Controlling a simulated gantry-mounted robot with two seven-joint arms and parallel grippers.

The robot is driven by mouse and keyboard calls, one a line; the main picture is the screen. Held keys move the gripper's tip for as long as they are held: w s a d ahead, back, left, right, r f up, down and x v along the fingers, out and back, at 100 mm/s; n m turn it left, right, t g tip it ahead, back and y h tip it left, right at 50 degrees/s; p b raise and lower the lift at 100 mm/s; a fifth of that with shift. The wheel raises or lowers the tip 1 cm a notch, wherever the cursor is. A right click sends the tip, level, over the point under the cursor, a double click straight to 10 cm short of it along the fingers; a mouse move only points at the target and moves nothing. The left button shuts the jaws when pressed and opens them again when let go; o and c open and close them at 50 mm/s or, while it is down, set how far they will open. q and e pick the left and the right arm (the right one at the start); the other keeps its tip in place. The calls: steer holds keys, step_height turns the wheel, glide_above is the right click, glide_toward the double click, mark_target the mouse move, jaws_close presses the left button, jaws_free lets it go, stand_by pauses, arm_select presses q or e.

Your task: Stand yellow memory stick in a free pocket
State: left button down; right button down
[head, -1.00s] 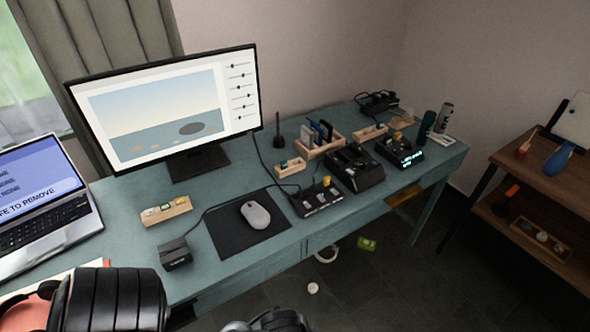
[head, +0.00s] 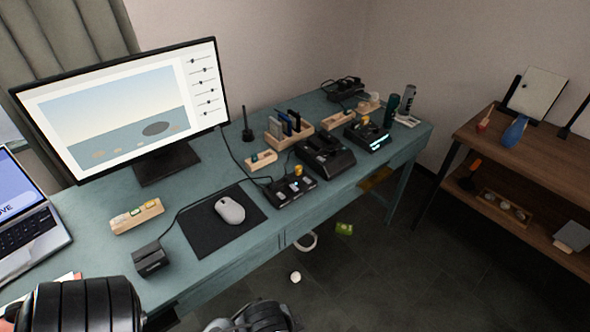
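A small yellow piece (head: 298,170), perhaps the yellow memory stick, stands up from a black hub (head: 290,189) right of the mouse mat. A long wooden holder (head: 137,215) on the left of the desk carries a few small pieces, one yellowish; its pockets are too small to make out. Smaller wooden holders stand at the hub's back (head: 261,160) and farther right (head: 337,120). Another yellow-orange piece (head: 365,121) sits on a lit black device (head: 368,134). Neither gripper's fingers show; only dark arm parts appear at the bottom edge.
A monitor (head: 120,105), laptop (head: 35,220), mouse (head: 230,210) and black box (head: 150,259) stand on the teal desk (head: 215,275). A wooden tray (head: 277,129) holds upright items beside a black dock (head: 325,157). A brown shelf (head: 520,160) stands right. Small things lie on the floor.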

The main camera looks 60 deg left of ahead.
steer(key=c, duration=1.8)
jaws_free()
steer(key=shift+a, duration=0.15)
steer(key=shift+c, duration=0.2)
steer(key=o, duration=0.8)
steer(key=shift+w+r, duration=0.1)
